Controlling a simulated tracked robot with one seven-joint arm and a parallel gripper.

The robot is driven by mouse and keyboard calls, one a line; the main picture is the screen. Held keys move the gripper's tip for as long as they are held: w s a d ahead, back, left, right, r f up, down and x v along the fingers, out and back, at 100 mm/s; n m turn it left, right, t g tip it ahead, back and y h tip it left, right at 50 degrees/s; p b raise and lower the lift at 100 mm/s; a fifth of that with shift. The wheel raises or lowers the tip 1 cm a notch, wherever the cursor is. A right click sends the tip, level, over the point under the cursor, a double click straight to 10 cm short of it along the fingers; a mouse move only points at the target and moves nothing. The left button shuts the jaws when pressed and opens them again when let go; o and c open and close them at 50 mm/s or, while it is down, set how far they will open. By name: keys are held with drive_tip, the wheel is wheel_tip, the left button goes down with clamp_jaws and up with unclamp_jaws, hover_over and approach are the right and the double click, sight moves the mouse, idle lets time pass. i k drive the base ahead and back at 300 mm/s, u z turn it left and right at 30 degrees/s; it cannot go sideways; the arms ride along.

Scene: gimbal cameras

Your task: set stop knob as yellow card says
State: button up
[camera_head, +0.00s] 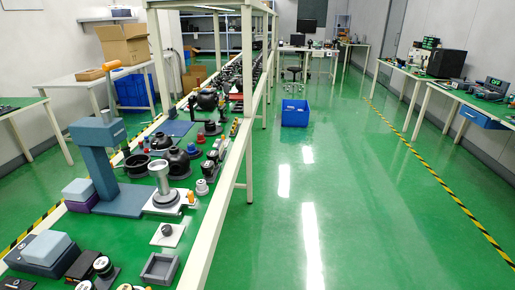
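A small dark round knob-like piece (167,230) sits on a pale square plate (168,235) on the green bench at the lower left. It may be the stop knob, but any marks on it are too small to read. A small orange-yellow piece (190,197) is beside a grey cylindrical fixture (163,185). I cannot tell whether it is the yellow card, and no writing is legible. My gripper is not in view.
A grey open tray (160,268) lies at the bench front. Several dark parts crowd the bench further back. A cream frame post (212,222) runs along its right edge. A blue bin (295,113) stands on the floor. The green floor to the right is clear.

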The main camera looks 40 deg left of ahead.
sight(166, 230)
drive_tip(key=z, duration=0.1)
drive_tip(key=i, duration=2.55)
drive_tip(key=u, duration=3.15)
drive_tip(key=i, duration=1.05)
drive_tip(key=u, duration=0.1)
